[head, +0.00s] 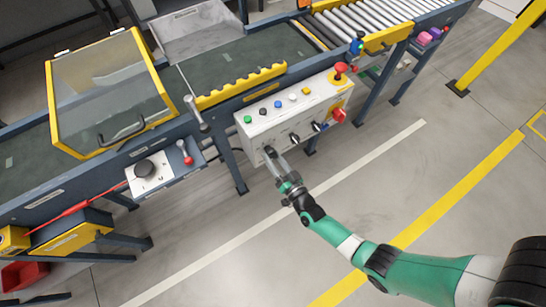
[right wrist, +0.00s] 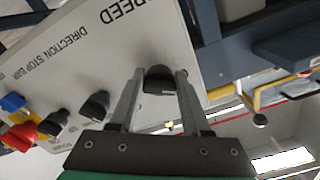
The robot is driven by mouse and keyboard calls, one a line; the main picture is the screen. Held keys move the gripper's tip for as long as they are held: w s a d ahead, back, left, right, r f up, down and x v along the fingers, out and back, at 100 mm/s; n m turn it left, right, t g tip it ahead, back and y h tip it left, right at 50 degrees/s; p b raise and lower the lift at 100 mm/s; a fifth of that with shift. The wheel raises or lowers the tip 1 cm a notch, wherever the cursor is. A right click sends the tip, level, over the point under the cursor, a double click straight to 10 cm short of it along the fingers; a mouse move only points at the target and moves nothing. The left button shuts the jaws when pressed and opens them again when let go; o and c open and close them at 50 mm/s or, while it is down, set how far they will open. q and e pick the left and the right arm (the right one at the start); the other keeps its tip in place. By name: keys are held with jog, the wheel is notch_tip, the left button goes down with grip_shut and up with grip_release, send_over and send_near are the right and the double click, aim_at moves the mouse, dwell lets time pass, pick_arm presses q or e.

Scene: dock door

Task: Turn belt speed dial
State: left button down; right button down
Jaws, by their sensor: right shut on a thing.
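The control box (head: 290,115) is a light grey panel on the side of the conveyor. In the right wrist view, the black belt speed dial (right wrist: 160,78) sits on the panel face below the partly visible lettering "SPEED". My right gripper (right wrist: 158,85) has one finger on each side of the dial and is shut on it. In the head view my right gripper (head: 271,155) reaches the lower left of the box front, and its fingers mostly hide the dial there. My left gripper is not in view.
Other black knobs (right wrist: 95,105) stand beside the dial on the same panel. A red emergency button (head: 340,70) tops the box. The floor in front is free.

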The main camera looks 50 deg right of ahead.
dwell(0.3)
jog(key=shift+c, duration=1.8)
grip_release()
jog(key=p+v, duration=0.3)
jog(key=v, duration=0.8)
jog(key=shift+s+p, duration=0.3)
jog(key=shift+p, duration=0.05)
jog(key=shift+r, duration=0.1)
